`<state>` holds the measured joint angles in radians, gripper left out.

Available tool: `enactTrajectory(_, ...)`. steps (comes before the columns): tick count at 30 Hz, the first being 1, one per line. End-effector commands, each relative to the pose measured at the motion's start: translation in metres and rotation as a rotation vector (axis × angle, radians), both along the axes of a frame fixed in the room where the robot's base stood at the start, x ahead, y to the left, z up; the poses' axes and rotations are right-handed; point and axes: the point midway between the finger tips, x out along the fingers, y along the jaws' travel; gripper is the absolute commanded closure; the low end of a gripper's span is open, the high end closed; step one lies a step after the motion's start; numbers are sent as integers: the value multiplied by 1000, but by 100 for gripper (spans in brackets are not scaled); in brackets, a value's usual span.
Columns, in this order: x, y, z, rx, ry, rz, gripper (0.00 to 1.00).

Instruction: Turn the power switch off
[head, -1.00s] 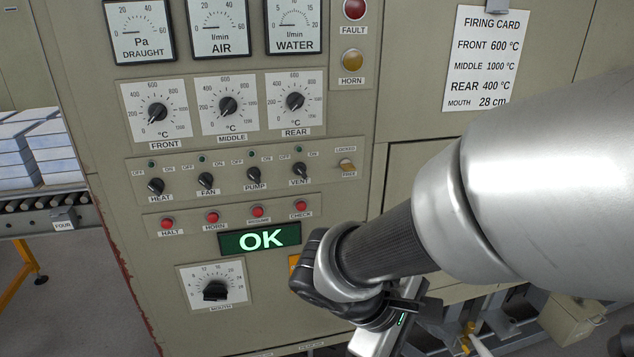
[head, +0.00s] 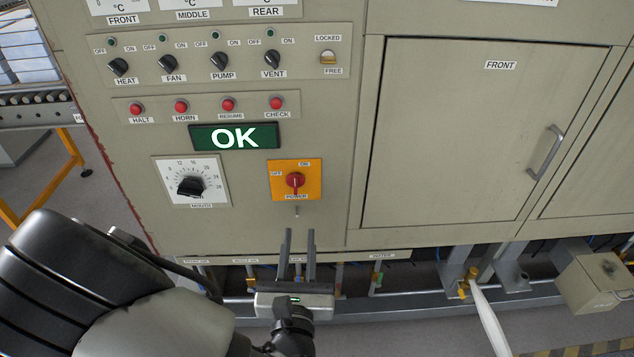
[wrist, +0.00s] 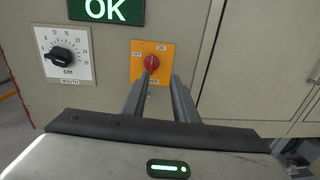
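The power switch (head: 295,181) is a red rotary knob on an orange plate, low on the panel below the green OK display. Its handle stands close to vertical, and the plate is marked OFF at the left and ON at the top. It also shows in the wrist view (wrist: 151,63). My gripper (head: 299,234) is below the switch in the head view, its two dark fingers pointing up toward it, apart and empty. In the wrist view the fingers (wrist: 160,82) reach toward the plate, with the knob between their tips in the picture. I see no contact with the knob.
The mouth dial (head: 190,186) is left of the switch. Red buttons (head: 228,104) and small black selectors (head: 219,61) sit above. A small peg (head: 297,211) juts out just below the switch plate. The FRONT door with its handle (head: 546,152) is to the right.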

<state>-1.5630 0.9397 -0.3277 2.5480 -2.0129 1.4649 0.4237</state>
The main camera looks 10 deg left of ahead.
Motion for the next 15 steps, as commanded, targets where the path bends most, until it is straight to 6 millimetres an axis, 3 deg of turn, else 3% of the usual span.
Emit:
enactTrajectory(3,-7,12,-10,-28,0,59,73)
enactTrajectory(7,-1,16,-14,-26,1,66,73)
enactTrajectory(13,22,20,-18,-23,0,61,73)
enactTrajectory(15,38,23,-12,-26,0,60,73)
